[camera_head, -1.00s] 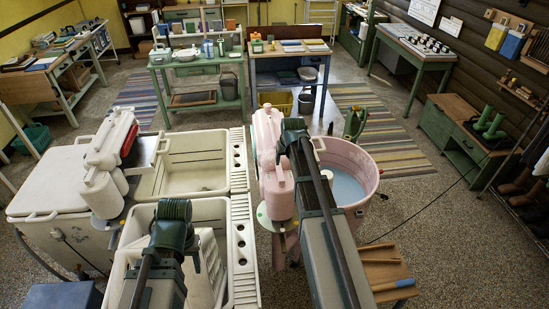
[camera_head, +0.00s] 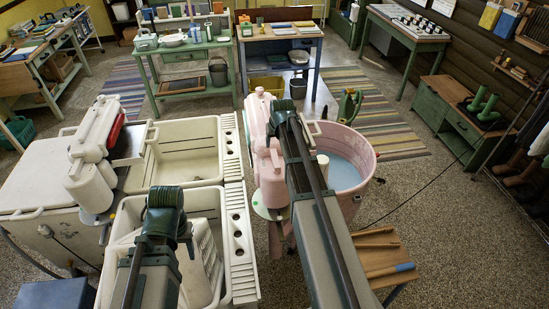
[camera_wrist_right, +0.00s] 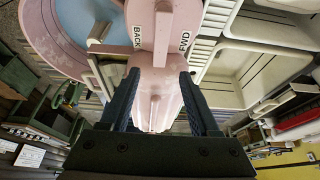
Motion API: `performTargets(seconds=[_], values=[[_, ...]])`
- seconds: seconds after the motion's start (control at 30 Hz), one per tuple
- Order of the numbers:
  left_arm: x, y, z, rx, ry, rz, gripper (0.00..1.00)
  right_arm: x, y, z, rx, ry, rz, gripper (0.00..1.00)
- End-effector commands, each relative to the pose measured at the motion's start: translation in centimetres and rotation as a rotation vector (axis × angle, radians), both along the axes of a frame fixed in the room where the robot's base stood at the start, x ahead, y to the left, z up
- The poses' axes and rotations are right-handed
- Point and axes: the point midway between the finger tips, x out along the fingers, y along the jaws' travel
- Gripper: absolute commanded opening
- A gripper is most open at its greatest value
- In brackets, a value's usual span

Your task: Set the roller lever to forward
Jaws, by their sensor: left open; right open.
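The pink wringer washer has a round tub (camera_head: 350,160) with water in it and a pink wringer head (camera_head: 262,135) at its left side. In the right wrist view the pink head shows the labels BACK (camera_wrist_right: 137,36) and FWD (camera_wrist_right: 185,42). A pale bar (camera_wrist_right: 105,68) sticks out on the BACK side; I cannot tell whether it is the roller lever. My right gripper (camera_wrist_right: 160,100) is open, its fingers either side of a pink part, contact unclear. My left gripper (camera_head: 166,196) is over the near white basin; its fingers are hidden from the head view.
A white wringer washer (camera_head: 92,150) and white twin basins (camera_head: 185,150) stand left of the pink washer. A wooden stool (camera_head: 385,258) with sticks on it is at the lower right.

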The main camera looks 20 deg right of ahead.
Motion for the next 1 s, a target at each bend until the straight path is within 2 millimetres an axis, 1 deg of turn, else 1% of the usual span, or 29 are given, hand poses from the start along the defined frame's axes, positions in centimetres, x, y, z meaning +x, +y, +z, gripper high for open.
performTargets(seconds=[0.03, 0.53, 0.7, 1.0], values=[[0.0, 0.0, -1.4, 0.0, -0.001, 0.001, 0.5, 0.4, -0.1, -1.4, 0.0, 0.0, 0.0, 0.62], [0.1, 0.0, -8.3, 0.0, -0.003, 0.002, 0.5, 3.2, -0.8, -8.3, 0.0, 0.0, 0.0, 0.62], [0.1, 0.0, -9.4, 0.0, -0.003, -0.002, 0.5, 3.7, -0.9, -9.4, 0.0, 0.0, 0.0, 0.62], [0.1, 0.0, -9.4, 0.001, -0.003, -0.003, 0.5, 3.8, -1.0, -9.4, 0.0, 0.0, 0.0, 0.62]])
